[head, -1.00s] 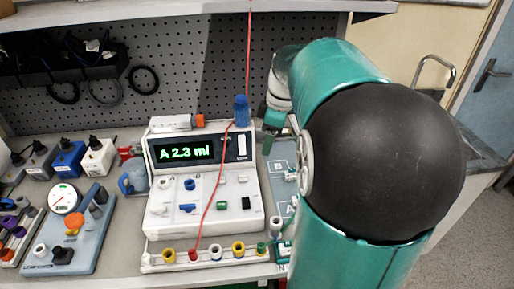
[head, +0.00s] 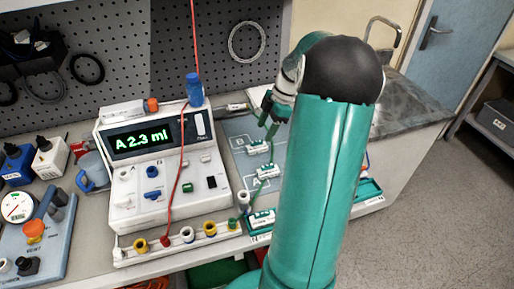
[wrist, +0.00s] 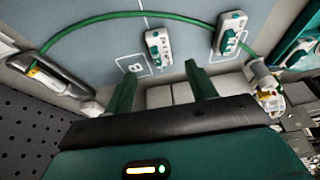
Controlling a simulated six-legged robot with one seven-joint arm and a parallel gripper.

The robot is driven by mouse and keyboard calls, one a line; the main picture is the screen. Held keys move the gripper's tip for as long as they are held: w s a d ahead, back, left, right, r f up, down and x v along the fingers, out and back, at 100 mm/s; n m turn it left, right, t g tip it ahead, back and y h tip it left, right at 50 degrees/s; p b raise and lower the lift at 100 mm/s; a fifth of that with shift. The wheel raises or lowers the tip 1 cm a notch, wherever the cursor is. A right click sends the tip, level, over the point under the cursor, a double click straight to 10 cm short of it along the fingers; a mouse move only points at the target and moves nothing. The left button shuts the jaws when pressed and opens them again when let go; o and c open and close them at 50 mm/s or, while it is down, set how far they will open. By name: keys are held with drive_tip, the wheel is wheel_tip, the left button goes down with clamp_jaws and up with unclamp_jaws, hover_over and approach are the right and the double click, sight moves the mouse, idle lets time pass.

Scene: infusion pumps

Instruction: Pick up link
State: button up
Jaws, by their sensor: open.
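The thing that looks most like the link is a green cord (wrist: 120,16) with a fitting at each end; I cannot tell for certain. In the wrist view it arches over the blue-grey mat (wrist: 90,55), from a clear-and-metal fitting (wrist: 50,78) at left to a pale, reddish-marked fitting (wrist: 267,88) at right. My gripper (wrist: 161,82) is open and empty over the mat's B area, its fingers between the two fittings. In the head view my gripper (head: 270,107) is above the mat's far part, and my arm hides much of the mat's right side.
Two white-and-green blocks (head: 258,147) (head: 267,171) sit on the mat. A white pump (head: 155,175) reading "A 2.3 ml" stands left of it, with a red line rising. A rail with coloured ports (head: 175,243) lies in front. A pegboard (head: 205,50) stands behind.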

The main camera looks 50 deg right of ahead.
sight(256, 146)
drive_tip(key=shift+x, duration=3.15)
drive_tip(key=shift+a+r, duration=0.1)
drive_tip(key=c, duration=1.1)
